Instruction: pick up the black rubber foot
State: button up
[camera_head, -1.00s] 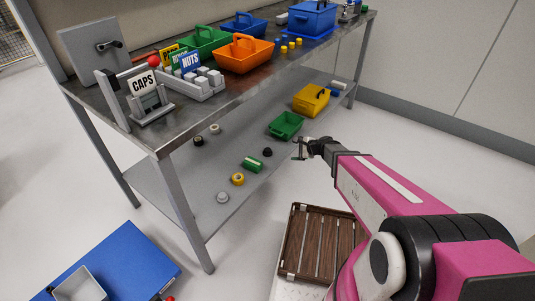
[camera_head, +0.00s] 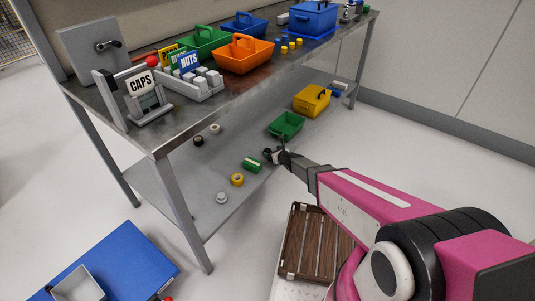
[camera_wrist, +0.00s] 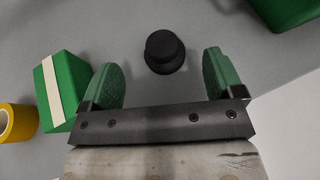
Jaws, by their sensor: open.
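The black rubber foot (camera_wrist: 165,52) stands on the grey lower shelf of the workbench. My gripper (camera_wrist: 160,75) is open and empty, with the fingers spread on either side of the foot's line. In the head view my gripper (camera_head: 275,152) is over the lower shelf near its front edge, and it mostly covers the foot there. I cannot tell the exact height of the fingers above the shelf.
A green block with a pale stripe (camera_wrist: 58,90) lies close left of my gripper, with a yellow ring (camera_wrist: 14,122) beyond it. A green bin (camera_head: 287,125) stands behind on the lower shelf (camera_head: 185,195). The tabletop (camera_head: 150,135) overhangs the shelf.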

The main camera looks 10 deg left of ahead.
aim_at(268, 150)
jog(key=x, duration=0.6)
jog(key=shift+d+f, duration=0.1)
jog(key=shift+d, duration=0.05)
jog(key=c, duration=1)
